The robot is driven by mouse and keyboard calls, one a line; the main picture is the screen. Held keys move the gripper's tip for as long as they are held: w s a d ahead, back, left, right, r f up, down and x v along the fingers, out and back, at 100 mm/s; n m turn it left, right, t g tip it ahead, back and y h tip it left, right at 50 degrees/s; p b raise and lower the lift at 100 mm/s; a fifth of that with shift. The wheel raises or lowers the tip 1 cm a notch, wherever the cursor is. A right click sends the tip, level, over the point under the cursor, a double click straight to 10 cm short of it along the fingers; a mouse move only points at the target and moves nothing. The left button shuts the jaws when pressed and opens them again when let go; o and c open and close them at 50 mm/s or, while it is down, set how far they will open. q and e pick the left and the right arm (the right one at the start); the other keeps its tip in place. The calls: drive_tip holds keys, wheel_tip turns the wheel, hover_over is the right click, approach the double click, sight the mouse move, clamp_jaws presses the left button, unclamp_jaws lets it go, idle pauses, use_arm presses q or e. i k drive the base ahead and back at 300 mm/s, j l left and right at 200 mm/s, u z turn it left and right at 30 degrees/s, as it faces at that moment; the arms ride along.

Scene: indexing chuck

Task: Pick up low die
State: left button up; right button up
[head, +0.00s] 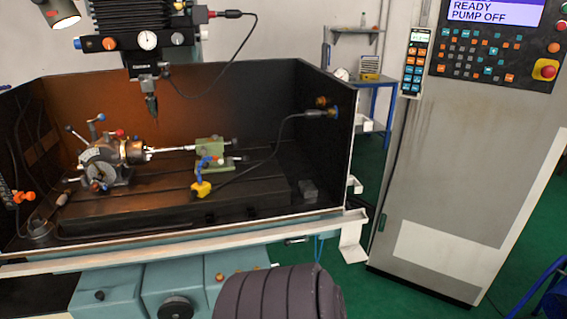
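I cannot make out a thing that is clearly the low die. A small dark grey block (308,190) sits at the right end inside the machine's enclosure, too small and dark to name. The indexing chuck (105,162) stands at the left on the machine table (150,203). A thin bright shaft (170,150) runs from it to a green tailstock (209,152) on the right. Neither of my grippers is in view.
A spindle head with a pointed tool (151,105) hangs over the table. Enclosure walls (250,100) close the back and sides. A control cabinet (450,170) stands right, reading READY, PUMP OFF.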

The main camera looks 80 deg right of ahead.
sight(307, 189)
drive_tip(key=k+z, duration=0.1)
drive_tip(key=z, duration=2.8)
